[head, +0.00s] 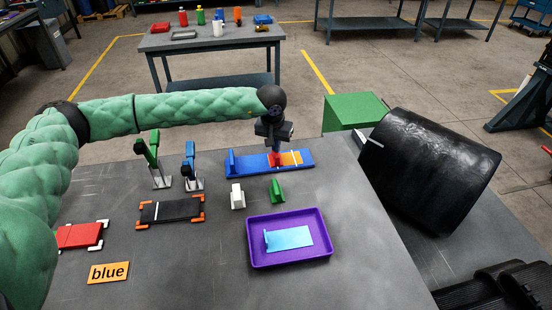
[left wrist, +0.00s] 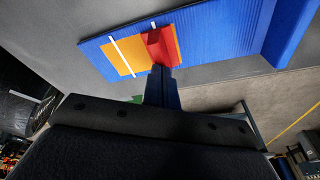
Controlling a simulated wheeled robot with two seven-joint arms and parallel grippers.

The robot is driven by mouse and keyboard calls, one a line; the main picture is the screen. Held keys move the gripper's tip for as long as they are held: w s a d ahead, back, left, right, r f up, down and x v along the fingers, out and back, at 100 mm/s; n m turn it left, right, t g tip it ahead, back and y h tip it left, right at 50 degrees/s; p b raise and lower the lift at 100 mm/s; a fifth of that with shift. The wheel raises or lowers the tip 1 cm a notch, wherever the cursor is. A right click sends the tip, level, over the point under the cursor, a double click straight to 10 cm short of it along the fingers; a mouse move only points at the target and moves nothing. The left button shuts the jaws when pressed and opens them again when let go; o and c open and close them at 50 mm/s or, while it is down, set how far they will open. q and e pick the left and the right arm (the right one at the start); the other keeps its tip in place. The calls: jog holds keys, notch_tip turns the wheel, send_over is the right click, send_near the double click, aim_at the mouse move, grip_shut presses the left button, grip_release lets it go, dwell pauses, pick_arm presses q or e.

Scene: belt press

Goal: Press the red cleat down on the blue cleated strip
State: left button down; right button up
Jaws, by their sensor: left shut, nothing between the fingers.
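The blue cleated strip (head: 250,166) lies on the grey table, with an upright blue cleat at its left end and an orange patch with a white line towards its right. In the left wrist view the strip (left wrist: 225,35) runs across the top. The red cleat (head: 271,161) is on the strip at the orange patch; it also shows in the left wrist view (left wrist: 162,47). My left gripper (head: 276,151) points down over the red cleat, its fingers together and empty. In the left wrist view its fingertips (left wrist: 161,69) are at the cleat's edge; I cannot tell whether they touch.
A purple tray (head: 251,252) with a light blue cleated piece stands in front. A green cleat (head: 277,190) and a white cleat (head: 237,196) stand between. Two clamps (head: 190,167), a black strip (head: 171,211), a red strip (head: 79,236) and a "blue" card (head: 109,272) are left. A black roller (head: 430,170) is right.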

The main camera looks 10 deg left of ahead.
jog(key=shift+w+r, duration=0.1)
jog(key=shift+r, duration=0.05)
jog(key=shift+s+a, duration=0.2)
jog(key=shift+s, duration=0.25)
jog(key=shift+w+r, duration=0.1)
jog(key=shift+w, duration=0.1)
jog(key=shift+w+d+r, duration=0.1)
jog(key=shift+w+d, duration=0.2)
jog(key=shift+w, duration=0.3)
jog(key=shift+s, duration=0.1)
